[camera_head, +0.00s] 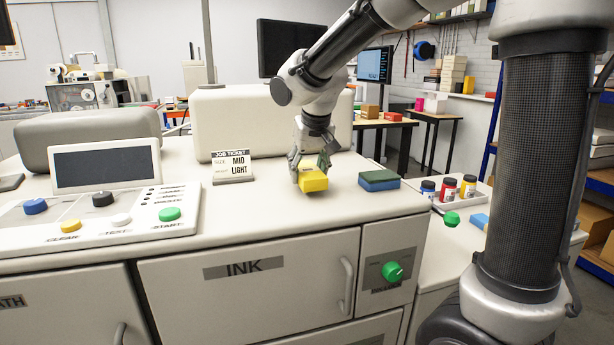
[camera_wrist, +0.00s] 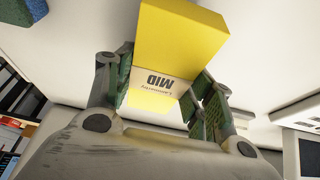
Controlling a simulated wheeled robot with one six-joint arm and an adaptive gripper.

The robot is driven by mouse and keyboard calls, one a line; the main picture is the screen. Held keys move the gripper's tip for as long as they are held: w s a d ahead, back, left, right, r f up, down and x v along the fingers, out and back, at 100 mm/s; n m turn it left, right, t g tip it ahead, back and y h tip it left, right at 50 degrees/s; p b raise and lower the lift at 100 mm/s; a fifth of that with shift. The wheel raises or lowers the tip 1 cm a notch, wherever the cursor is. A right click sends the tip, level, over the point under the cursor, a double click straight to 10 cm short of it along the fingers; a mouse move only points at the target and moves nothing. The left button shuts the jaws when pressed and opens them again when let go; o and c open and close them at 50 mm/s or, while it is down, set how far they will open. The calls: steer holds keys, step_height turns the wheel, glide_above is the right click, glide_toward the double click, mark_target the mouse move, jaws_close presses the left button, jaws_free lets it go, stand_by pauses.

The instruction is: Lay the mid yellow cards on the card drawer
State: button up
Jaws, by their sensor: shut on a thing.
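The mid yellow cards form a small yellow block (camera_head: 314,181) at the white machine top, right of the job ticket. In the wrist view the yellow block (camera_wrist: 182,35) shows a pale label reading MID. My gripper (camera_head: 312,170) is shut on the block, with its green-padded fingers (camera_wrist: 165,95) on either side of it. Whether the block touches the surface below is hard to tell. I cannot make out a card drawer for certain in either view.
A job ticket (camera_head: 232,167) reading MID and LIGHT stands left of my gripper. A blue-and-green block (camera_head: 379,180) lies close on the right. A control panel (camera_head: 95,210) is at the left. A tray with ink jars (camera_head: 447,190) is further right. The front of the top is clear.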

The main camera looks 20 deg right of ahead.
steer(key=shift+f, duration=0.9)
steer(key=shift+f, duration=0.15)
steer(key=o, duration=1.1)
steer(key=shift+o, duration=0.2)
